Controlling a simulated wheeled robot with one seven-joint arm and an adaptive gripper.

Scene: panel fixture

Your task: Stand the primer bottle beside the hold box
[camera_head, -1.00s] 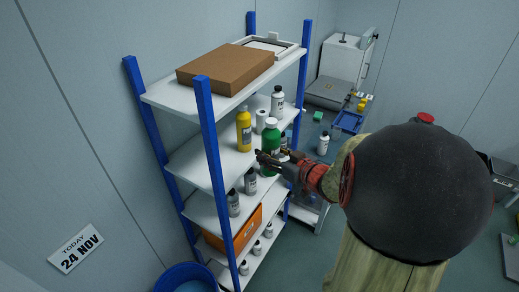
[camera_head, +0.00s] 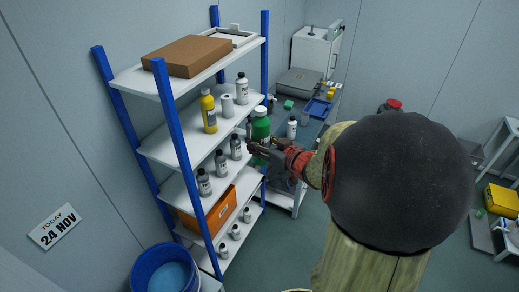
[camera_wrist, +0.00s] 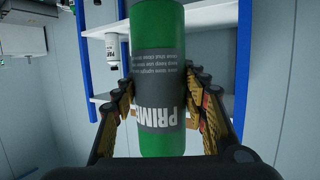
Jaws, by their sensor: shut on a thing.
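The primer bottle is green with a grey label; in the head view (camera_head: 261,124) it is upright at the right front of the shelf rack. In the wrist view the bottle (camera_wrist: 160,28) fills the middle, its label partly reading "PRIM". My gripper (camera_head: 254,147) is shut on it; both fingers press its sides in the wrist view (camera_wrist: 160,108). An orange box (camera_head: 207,214) stands on a lower shelf, left of and below my gripper. No lettering on it is readable, so I cannot tell whether it is the hold box.
The blue-posted rack (camera_head: 176,122) holds a yellow bottle (camera_head: 209,112), several grey bottles and a cardboard box (camera_head: 188,56). A bench (camera_head: 312,127) behind carries a white-capped bottle (camera_head: 292,127) and a blue tray (camera_head: 319,108). A blue bucket (camera_head: 163,270) stands at the rack's foot.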

